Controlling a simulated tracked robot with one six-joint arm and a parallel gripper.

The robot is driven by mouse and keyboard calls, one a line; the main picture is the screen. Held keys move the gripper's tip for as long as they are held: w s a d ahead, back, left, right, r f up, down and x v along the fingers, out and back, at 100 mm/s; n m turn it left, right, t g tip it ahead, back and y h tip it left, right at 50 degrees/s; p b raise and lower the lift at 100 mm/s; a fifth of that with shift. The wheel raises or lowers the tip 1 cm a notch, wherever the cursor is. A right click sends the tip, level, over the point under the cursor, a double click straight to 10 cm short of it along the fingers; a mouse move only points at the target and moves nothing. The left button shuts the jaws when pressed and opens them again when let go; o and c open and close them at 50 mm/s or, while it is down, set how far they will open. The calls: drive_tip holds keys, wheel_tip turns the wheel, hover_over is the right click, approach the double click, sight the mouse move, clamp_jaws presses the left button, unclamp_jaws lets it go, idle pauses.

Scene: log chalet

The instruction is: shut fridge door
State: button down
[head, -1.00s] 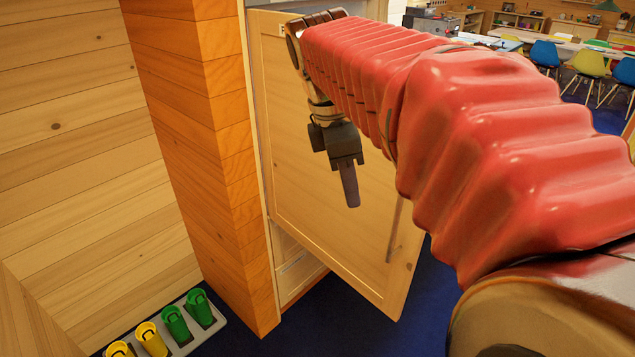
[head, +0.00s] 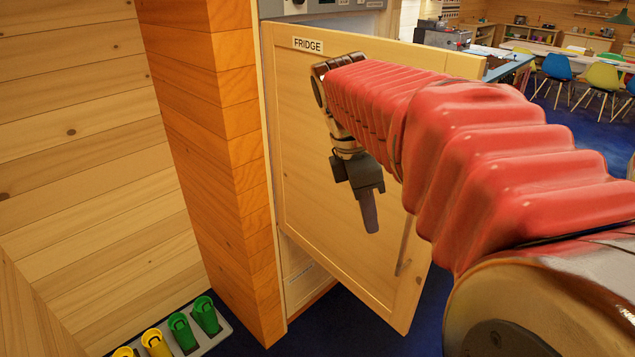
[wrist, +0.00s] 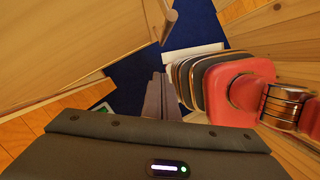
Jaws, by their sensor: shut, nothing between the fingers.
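The fridge door (head: 310,150) is a light wooden panel with a "FRIDGE" label at its top left. It stands ajar, swung out from the cabinet on its left side. Its vertical bar handle (head: 405,245) is near the right edge, partly hidden by my arm. My gripper (head: 369,212) hangs in front of the door's outer face, pointing down, left of the handle. It is shut and empty; I cannot tell whether it touches the door. In the wrist view the door (wrist: 80,45) fills the upper left, with the handle end (wrist: 168,18) near the top middle.
A wooden pillar (head: 225,170) stands left of the fridge. A tray with green cups (head: 206,315) and yellow cups (head: 156,343) lies on the floor at lower left. Blue floor (head: 330,325) is clear below the door. Tables and chairs (head: 555,70) stand far back right.

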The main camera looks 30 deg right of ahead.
drive_tip(key=s+d+f, duration=0.1)
drive_tip(key=d+f, duration=0.4)
drive_tip(key=shift+s, duration=0.35)
drive_tip(key=shift+f, duration=0.1)
